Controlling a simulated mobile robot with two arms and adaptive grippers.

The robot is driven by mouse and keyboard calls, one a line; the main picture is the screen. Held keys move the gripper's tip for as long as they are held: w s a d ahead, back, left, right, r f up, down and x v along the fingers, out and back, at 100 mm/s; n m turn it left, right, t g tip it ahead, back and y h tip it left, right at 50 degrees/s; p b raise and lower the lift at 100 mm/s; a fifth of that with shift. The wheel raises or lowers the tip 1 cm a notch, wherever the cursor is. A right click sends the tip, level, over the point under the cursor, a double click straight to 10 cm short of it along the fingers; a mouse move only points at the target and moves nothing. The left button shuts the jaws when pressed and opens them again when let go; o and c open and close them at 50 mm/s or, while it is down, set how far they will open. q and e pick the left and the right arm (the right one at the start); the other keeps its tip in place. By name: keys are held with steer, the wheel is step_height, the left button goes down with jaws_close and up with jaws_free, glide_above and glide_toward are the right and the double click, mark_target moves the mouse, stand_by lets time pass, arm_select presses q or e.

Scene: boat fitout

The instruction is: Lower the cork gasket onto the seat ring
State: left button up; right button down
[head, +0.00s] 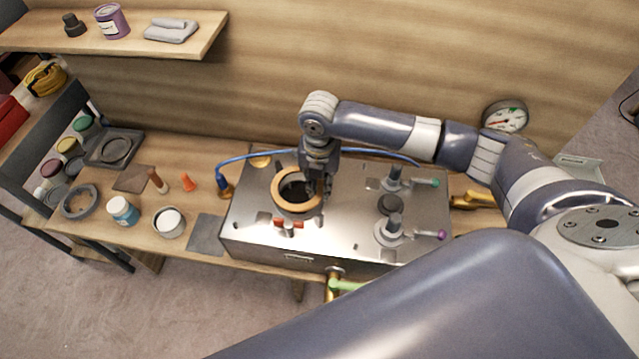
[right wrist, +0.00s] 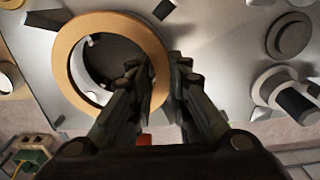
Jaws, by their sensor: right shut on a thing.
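The cork gasket (head: 297,209) is a tan ring over the left half of the steel box top, around a dark round opening. My right gripper (head: 320,190) points down at the gasket's right side and is shut on its rim. In the right wrist view, the cork gasket (right wrist: 105,22) shows with one finger inside its hole and one outside. The right gripper's fingertips (right wrist: 165,70) hide part of the rim. I cannot make out the seat ring apart from the dark area seen through the gasket. I cannot tell whether the gasket touches anything below. My left gripper is not in view.
The steel box (head: 300,240) also carries two valves, one with a green-tipped handle (head: 395,180) and one with a purple-tipped handle (head: 390,230). Red clips (head: 288,225) sit just in front of the gasket. A white cup (head: 169,222) and a blue-white jar (head: 122,211) stand on the left bench.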

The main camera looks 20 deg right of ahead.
mark_target(319, 190)
arm_select(q)
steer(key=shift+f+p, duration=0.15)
steer(key=shift+p, duration=0.15)
arm_select(e)
steer(key=shift+f, duration=0.1)
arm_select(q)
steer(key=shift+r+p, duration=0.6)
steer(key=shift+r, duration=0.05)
arm_select(e)
steer(key=shift+f, duration=0.1)
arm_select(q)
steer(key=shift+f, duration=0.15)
arm_select(e)
steer(key=shift+f, duration=0.3)
stand_by(0.3)
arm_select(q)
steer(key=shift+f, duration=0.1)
arm_select(e)
steer(key=shift+f, duration=0.4)
arm_select(q)
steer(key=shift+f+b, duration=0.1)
steer(key=shift+b, duration=0.2)
arm_select(e)
steer(key=shift+f, duration=0.3)
steer(key=shift+f, duration=0.35)
